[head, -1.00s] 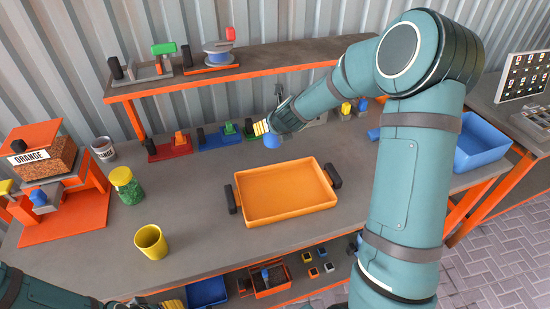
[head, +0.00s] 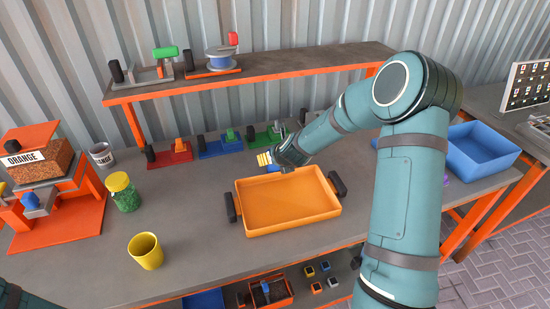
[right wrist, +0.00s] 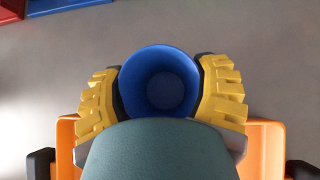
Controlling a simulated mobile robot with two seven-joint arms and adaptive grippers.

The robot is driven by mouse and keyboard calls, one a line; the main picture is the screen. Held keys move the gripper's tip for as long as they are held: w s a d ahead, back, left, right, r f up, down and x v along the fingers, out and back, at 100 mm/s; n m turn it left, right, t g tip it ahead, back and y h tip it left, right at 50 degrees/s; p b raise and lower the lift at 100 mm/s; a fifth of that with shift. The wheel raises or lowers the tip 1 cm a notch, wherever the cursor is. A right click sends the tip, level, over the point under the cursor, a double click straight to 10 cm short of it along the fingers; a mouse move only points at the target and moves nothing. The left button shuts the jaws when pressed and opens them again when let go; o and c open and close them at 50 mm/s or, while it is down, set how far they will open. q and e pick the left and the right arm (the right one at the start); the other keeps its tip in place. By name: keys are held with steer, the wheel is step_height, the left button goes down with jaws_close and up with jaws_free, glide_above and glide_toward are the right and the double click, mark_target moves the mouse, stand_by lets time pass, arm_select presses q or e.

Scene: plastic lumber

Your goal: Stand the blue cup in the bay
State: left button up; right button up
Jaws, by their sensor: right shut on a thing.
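The blue cup (right wrist: 158,82) is between the yellow fingers of my right gripper (right wrist: 160,95), which is shut on it. The right wrist view looks down into its open, empty mouth. In the head view my right gripper (head: 268,160) is at the back edge of the orange tray (head: 240,205), and only a little of the cup (head: 274,168) shows below the fingers. I cannot tell its height above the bench. No place is clearly marked as the bay. My left gripper is out of view; only a bit of its arm shows at the lower left.
Red (head: 170,153), blue (head: 222,148) and green fixtures stand behind the tray under a raised shelf (head: 290,64). A yellow cup (head: 146,252), a green-filled jar (head: 124,192) and a grey tin (head: 101,156) stand left. A blue bin (head: 485,150) is right.

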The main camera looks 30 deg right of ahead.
steer(key=shift+f, duration=0.15)
steer(key=o, duration=0.9)
steer(key=shift+c, duration=0.2)
steer(key=o, duration=0.4)
steer(key=shift+o, duration=0.2)
